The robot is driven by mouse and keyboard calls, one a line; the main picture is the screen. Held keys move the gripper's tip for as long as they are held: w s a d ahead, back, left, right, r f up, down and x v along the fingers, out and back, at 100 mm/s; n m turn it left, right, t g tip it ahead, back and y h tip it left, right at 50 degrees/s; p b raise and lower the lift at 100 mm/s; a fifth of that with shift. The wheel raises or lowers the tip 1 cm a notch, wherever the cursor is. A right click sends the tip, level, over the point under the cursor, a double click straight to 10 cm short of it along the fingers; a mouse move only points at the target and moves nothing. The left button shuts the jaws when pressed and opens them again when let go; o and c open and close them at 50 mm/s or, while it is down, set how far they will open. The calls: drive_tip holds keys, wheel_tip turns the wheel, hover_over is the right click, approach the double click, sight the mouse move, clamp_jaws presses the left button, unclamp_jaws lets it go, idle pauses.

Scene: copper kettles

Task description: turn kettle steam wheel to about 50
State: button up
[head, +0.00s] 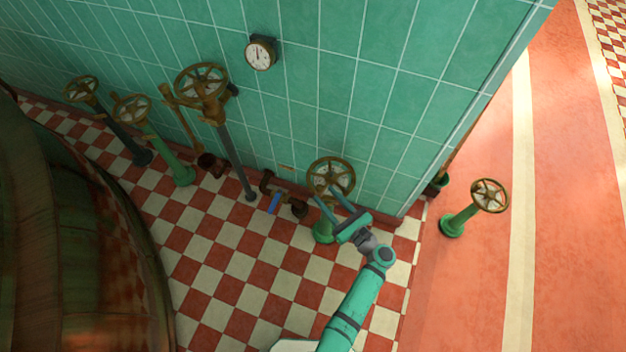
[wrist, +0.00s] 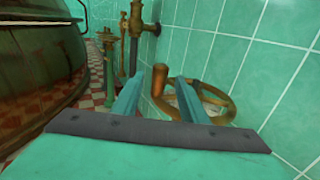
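A brass spoked wheel (head: 331,177) on a green pedestal stands by the tiled wall; no label shows whether it is the kettle steam wheel. My gripper (head: 331,194) is at the wheel's near lower side. In the wrist view my gripper (wrist: 158,84) has its two teal fingers spread. An upright brass handle (wrist: 159,78) on the wheel (wrist: 222,101) shows between the fingers, with gaps visible on both sides. I cannot tell whether any finger touches it. A round white gauge (head: 260,54) hangs on the wall; its numbers are too small to read.
Other wheels stand left along the wall (head: 201,80), (head: 132,108), (head: 82,88), and one stands right (head: 489,195). A pipe with a blue lever (head: 275,203) is low beside the near wheel. A large kettle (head: 75,240) fills the left. Checkered floor (head: 235,290) between is clear.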

sight(312, 187)
drive_tip(key=x, duration=0.8)
drive_tip(key=shift+w+a, duration=0.2)
drive_tip(key=shift+s+d, duration=0.1)
drive_tip(key=shift+c, duration=0.3)
clamp_jaws()
